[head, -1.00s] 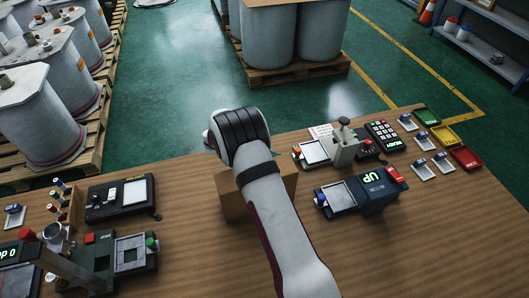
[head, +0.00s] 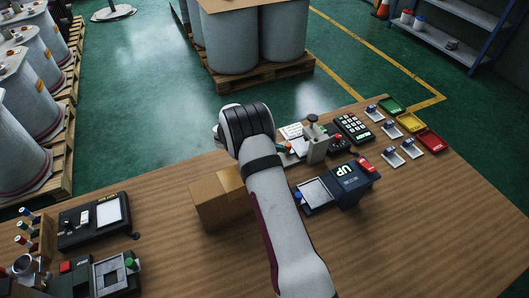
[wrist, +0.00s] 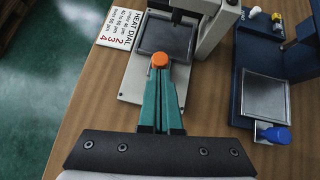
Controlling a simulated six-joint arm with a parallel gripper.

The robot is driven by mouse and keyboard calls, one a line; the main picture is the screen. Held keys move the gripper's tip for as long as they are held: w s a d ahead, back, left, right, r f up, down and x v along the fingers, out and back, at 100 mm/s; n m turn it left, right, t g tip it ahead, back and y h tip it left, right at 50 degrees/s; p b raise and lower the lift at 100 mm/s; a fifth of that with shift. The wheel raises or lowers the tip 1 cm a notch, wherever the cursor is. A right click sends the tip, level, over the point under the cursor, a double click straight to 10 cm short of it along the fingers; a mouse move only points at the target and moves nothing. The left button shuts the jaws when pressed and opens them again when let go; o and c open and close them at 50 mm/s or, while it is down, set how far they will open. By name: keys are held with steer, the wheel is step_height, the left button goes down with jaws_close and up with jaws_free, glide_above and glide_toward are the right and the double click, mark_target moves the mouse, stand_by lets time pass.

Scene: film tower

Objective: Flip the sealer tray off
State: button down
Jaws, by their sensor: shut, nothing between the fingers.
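The sealer (wrist: 208,35) is a pale grey press with an upright post. Its tray (wrist: 135,75) is a light plate with a dark grey square pad, lying flat under the post in the wrist view. An orange knob (wrist: 160,59) stands at the tray's near edge. My gripper (wrist: 161,72) has teal fingers, shut together with nothing between them. The fingertips are right at the orange knob and cover its near side; I cannot tell if they touch it. In the head view the sealer (head: 317,142) stands just right of my arm, which hides most of the gripper.
Right of the sealer is a dark blue unit (head: 352,183) reading "UP", with its own tray and blue knob (wrist: 277,135). A heat dial card (wrist: 121,27) lies left of the sealer. A cardboard box (head: 215,200) stands left of my arm. A keypad (head: 352,127) is behind.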

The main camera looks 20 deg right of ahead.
steer(key=shift+d, duration=0.9)
steer(key=a, duration=0.4)
steer(key=shift+s, duration=0.3)
steer(key=v, duration=1)
steer(key=shift+a, duration=0.2)
